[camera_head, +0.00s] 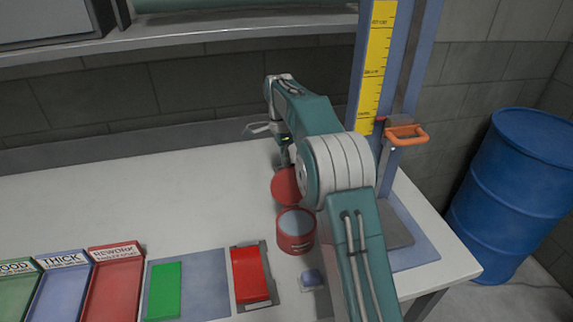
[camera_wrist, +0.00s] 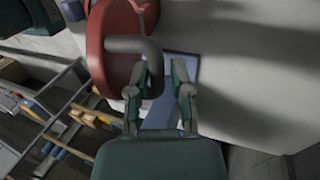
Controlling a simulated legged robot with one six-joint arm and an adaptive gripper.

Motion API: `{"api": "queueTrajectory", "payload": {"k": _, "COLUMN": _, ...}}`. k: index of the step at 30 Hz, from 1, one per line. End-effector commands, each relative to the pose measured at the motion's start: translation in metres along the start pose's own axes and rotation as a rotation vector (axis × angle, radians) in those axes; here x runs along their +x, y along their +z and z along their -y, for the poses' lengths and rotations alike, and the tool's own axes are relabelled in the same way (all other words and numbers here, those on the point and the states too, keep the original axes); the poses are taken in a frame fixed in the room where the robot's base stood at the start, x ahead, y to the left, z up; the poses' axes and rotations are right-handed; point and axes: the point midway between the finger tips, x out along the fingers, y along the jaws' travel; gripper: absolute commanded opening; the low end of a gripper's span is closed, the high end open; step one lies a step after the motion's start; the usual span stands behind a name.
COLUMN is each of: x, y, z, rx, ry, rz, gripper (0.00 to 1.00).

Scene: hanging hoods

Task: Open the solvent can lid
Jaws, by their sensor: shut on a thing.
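The red solvent can (camera_head: 296,238) stands on the white bench, left of my arm, with its pale grey inside showing from above. Its round red lid (camera_head: 286,186) is tilted up behind the can's far rim, partly hidden by my arm. In the wrist view the red lid (camera_wrist: 112,45) fills the upper left, with a grey bent handle (camera_wrist: 135,45) on it. My gripper (camera_wrist: 160,76) is shut on the end of this handle. In the head view my gripper (camera_head: 284,153) is just behind the lid, its fingertips mostly hidden.
An upright gauge with a yellow scale (camera_head: 378,60) and orange handle (camera_head: 407,134) stands right of my arm. A red block (camera_head: 250,275), a green block (camera_head: 164,290) and labelled trays (camera_head: 112,285) lie front left. The bench's back left is clear.

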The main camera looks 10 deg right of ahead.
Motion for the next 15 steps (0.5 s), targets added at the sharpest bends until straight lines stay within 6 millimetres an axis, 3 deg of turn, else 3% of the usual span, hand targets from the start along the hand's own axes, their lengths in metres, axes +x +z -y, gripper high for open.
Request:
{"api": "queueTrajectory", "payload": {"k": 1, "x": 0.0032, "y": -0.0002, "z": 0.0068, "rx": -0.001, "ry": -0.015, "rz": 0.000, "gripper": 0.00}}
{"api": "queueTrajectory", "payload": {"k": 14, "x": 0.0041, "y": -0.0002, "z": 0.0083, "rx": -0.001, "ry": -0.014, "rz": 0.000, "gripper": 0.00}}
{"api": "queueTrajectory", "payload": {"k": 15, "x": 0.0042, "y": -0.0002, "z": 0.0083, "rx": -0.001, "ry": -0.014, "rz": 0.000, "gripper": 0.47}}
